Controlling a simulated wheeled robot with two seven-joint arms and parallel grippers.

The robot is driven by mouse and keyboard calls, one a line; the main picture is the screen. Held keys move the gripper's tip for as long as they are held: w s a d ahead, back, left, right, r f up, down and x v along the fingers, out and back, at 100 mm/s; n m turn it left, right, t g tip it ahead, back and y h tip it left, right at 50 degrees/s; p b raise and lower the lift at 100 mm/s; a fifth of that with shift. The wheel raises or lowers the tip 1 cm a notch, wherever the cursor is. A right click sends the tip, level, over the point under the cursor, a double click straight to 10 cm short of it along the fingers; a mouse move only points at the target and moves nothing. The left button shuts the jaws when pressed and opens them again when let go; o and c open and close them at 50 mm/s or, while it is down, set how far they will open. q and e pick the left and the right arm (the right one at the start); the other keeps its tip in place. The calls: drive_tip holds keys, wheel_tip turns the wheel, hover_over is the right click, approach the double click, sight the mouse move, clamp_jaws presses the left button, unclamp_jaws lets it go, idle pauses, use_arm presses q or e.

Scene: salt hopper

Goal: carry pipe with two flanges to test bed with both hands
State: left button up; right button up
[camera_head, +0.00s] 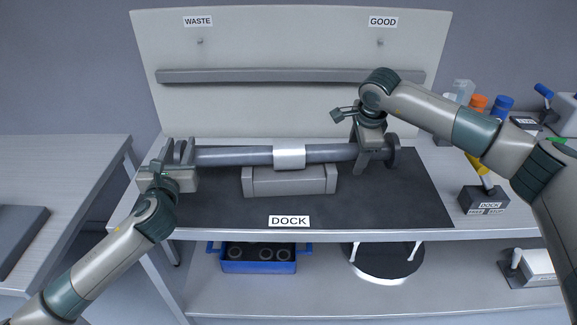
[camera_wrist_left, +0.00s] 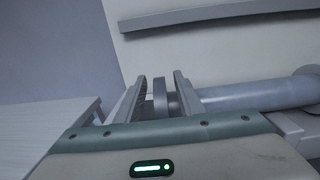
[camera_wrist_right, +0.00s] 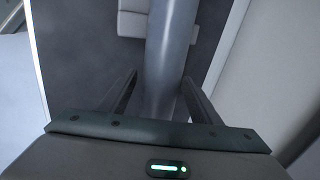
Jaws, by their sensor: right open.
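The grey pipe (camera_head: 235,156) lies level across the dark DOCK mat, with a white band (camera_head: 289,157) around its middle. Its right flange (camera_head: 394,152) stands just beyond my right gripper (camera_head: 364,160), whose fingers are open on both sides of the pipe. The right wrist view shows the pipe (camera_wrist_right: 166,75) between the fingers. My left gripper (camera_head: 177,155) is at the pipe's left end. In the left wrist view, the left flange (camera_wrist_left: 160,97) is between its fingers; whether they press on it is unclear. I cannot identify the test bed.
A grey block (camera_head: 290,181) sits below the pipe's middle. A backboard (camera_head: 290,45) with WASTE and GOOD labels rises behind. A blue crate (camera_head: 258,266) is on the lower shelf. Another table (camera_head: 75,165) stands left.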

use_arm(q)
drive_tip(key=shift+c, duration=0.3)
use_arm(e)
drive_tip(key=shift+c, duration=0.4)
use_arm(q)
drive_tip(key=c, duration=0.6)
use_arm(e)
drive_tip(key=c, duration=0.5)
use_arm(q)
clamp_jaws()
use_arm(e)
drive_tip(key=c, duration=0.5)
clamp_jaws()
use_arm(q)
drive_tip(key=shift+r, duration=0.2)
use_arm(e)
drive_tip(key=shift+w+r, duration=0.15)
drive_tip(key=shift+r, duration=0.05)
use_arm(q)
drive_tip(key=shift+w+r, duration=0.1)
drive_tip(key=shift+r, duration=0.05)
use_arm(e)
drive_tip(key=shift+r, duration=0.15)
